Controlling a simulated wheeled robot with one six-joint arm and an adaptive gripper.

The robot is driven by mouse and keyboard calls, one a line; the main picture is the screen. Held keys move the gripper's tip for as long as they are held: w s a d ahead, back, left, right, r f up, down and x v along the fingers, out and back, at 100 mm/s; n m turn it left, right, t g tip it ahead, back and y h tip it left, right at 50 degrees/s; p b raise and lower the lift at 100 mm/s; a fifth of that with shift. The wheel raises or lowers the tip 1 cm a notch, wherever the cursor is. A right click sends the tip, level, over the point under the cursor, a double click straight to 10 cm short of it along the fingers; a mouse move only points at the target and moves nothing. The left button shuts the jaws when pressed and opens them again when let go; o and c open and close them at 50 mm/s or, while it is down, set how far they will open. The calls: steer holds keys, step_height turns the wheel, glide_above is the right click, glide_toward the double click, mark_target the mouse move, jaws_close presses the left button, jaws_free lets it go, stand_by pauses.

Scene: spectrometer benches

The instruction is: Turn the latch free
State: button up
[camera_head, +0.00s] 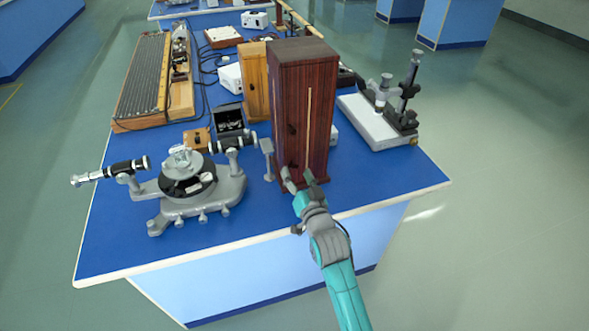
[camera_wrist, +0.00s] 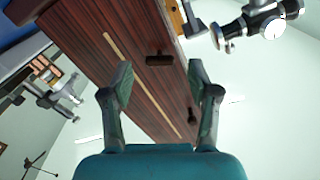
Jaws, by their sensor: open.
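A tall dark red-brown wooden cabinet (camera_head: 318,110) stands upright near the front of the blue bench; it fills the middle of the wrist view (camera_wrist: 85,50). On its front is a short dark bar (camera_wrist: 160,60), which looks like the latch and lies crosswise to the pale strip on the front. A smaller dark fitting (camera_wrist: 191,115) is further along the same face. My gripper (camera_head: 303,178) is at the lower front of the cabinet. In the wrist view the gripper (camera_wrist: 160,82) is open, with the bar showing between its fingertips. Contact cannot be told.
A grey spectrometer (camera_head: 210,200) stands left of the cabinet, with its small side post close by. A microscope-like stand (camera_head: 375,130) is on the right. A lighter wooden box (camera_head: 254,80) is behind the cabinet. The bench's front right corner (camera_head: 400,185) is bare.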

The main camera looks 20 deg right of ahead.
steer(key=shift+w, duration=1.4)
jaws_close()
steer(key=shift+n, duration=2.4)
jaws_free()
steer(key=s, duration=1.2)
